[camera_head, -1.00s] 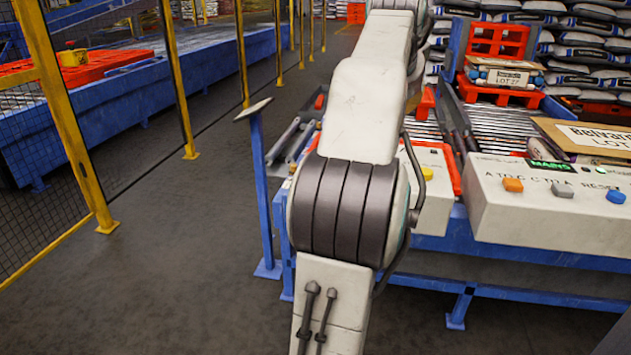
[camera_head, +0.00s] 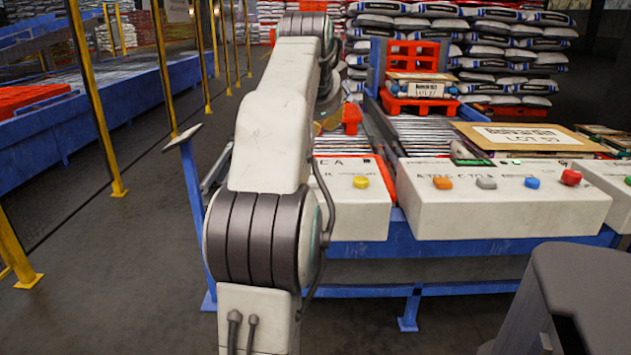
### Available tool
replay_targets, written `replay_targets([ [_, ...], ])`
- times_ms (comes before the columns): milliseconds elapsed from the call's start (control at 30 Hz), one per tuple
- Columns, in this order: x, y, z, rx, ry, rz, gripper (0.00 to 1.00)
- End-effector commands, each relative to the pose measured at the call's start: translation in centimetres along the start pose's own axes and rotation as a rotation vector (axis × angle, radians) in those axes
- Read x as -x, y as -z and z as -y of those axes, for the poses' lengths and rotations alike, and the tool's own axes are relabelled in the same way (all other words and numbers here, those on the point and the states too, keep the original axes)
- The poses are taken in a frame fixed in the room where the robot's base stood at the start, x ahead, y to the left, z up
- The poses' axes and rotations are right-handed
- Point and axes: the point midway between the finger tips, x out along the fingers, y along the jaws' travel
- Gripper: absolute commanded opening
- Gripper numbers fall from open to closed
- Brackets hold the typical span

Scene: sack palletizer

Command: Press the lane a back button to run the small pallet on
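A white control box (camera_head: 345,212), partly hidden behind my arm, carries a yellow button (camera_head: 361,182) and lettering that seems to end in "A". I cannot tell whether this is the lane a back button; any other buttons on its left part are hidden. A small red pallet (camera_head: 408,107) bearing a labelled flat pack (camera_head: 426,89) stands at the back of the roller lane. My arm rises left of centre and bends over at the top. My gripper is hidden behind the arm.
A wider white box (camera_head: 505,213) has orange (camera_head: 442,183), grey (camera_head: 486,183), blue (camera_head: 532,183) and red (camera_head: 571,177) buttons. A blue post (camera_head: 193,205) stands left of my arm. Yellow fence posts line the left. Floor is clear between them.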

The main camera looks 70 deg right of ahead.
Motion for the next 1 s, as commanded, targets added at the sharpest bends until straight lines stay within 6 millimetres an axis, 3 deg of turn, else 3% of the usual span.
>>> replay_targets([
  [800,-5.3,-2.1,-5.1,0.0,-0.001,0.0,0.0],
  [1000,-5.8,-2.3,-5.6,0.0,0.0,0.0,0.0],
])
